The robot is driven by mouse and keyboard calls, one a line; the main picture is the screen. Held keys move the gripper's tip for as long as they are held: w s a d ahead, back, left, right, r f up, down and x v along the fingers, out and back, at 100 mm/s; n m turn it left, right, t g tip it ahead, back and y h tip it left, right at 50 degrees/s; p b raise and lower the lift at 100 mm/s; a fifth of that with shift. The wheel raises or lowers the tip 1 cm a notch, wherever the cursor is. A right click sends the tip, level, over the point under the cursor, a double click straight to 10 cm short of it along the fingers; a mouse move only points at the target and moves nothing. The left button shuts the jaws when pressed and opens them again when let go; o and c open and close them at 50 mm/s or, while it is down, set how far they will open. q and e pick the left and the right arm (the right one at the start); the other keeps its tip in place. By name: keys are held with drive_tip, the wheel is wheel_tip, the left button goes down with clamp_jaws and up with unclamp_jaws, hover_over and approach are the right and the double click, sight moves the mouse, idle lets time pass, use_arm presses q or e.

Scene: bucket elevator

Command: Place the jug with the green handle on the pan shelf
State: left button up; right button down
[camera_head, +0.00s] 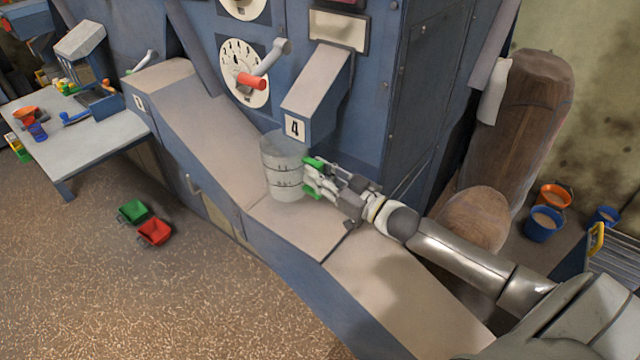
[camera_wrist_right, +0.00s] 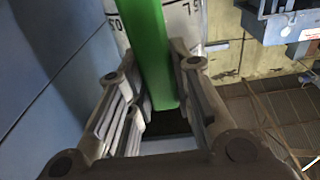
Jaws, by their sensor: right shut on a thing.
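The jug (camera_head: 284,168) is clear with dark measuring marks and a green handle on its right side. It is upright under the chute marked 4 (camera_head: 316,95), at the beige ledge (camera_head: 310,225); I cannot tell whether its base touches the ledge. My right gripper (camera_head: 318,180) is shut on the green handle, which fills the space between its fingers in the right wrist view (camera_wrist_right: 147,50). Part of the jug's marked wall (camera_wrist_right: 185,20) shows behind the handle. My left gripper is not in view. I cannot make out a pan shelf for certain.
A grey table (camera_head: 90,140) with small items is at left. Green (camera_head: 133,212) and red (camera_head: 154,232) scoops lie on the floor. Buckets (camera_head: 544,224) stand at right.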

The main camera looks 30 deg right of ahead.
sight(320, 197)
drive_tip(key=shift+f, duration=0.35)
wheel_tip(320, 197, down, 3)
drive_tip(key=shift+r, duration=0.15)
drive_tip(key=shift+d+p, duration=0.1)
drive_tip(key=shift+p, duration=0.35)
drive_tip(key=shift+f, duration=0.3)
drive_tip(key=shift+f, duration=0.15)
drive_tip(key=c, duration=1.3)
unclamp_jaws()
